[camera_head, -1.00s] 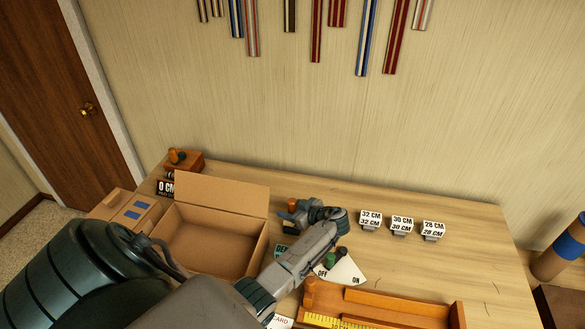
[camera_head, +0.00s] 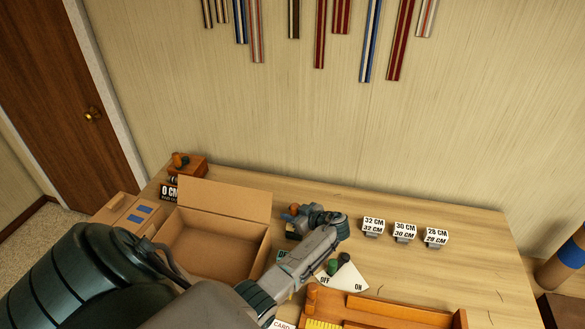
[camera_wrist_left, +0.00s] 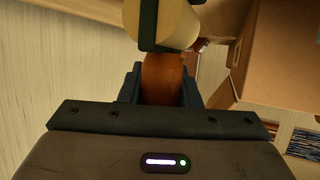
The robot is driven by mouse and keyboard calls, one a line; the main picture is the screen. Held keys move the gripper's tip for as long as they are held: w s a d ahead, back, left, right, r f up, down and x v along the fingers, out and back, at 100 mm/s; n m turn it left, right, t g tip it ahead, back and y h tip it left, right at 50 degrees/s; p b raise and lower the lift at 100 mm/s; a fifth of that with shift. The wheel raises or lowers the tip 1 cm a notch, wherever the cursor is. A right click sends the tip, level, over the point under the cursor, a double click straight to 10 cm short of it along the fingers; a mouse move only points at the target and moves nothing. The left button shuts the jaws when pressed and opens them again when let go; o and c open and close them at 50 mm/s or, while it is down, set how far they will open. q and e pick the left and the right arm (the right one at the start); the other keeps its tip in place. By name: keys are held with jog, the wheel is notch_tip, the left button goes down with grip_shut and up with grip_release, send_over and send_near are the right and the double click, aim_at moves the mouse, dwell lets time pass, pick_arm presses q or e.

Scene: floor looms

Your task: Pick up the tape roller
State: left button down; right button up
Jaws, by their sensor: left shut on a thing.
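The tape roller shows in the left wrist view as a brown-orange handle (camera_wrist_left: 162,78) between the fingers, with a pale tape roll (camera_wrist_left: 177,22) in a dark frame beyond it. In the head view only a small orange part (camera_head: 294,209) of it shows at the gripper; the rest is hidden. My left gripper (camera_head: 300,222) is shut on the handle, over the table right of the open cardboard box. I cannot tell whether the roller touches the table. My right gripper is in neither view.
The open cardboard box (camera_head: 225,268) stands left of the gripper. Cards marked 32, 30 and 28 CM (camera_head: 404,232) stand to the right. An OFF/ON plate (camera_head: 348,283) and a wooden tray (camera_head: 400,306) lie in front. The table's back right is clear.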

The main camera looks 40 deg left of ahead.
pick_arm(q)
notch_tip(320, 180, up, 9)
jog(key=b, duration=0.2)
jog(key=shift+f+b, duration=0.2)
jog(key=shift+b, duration=0.15)
jog(key=shift+r, duration=0.6)
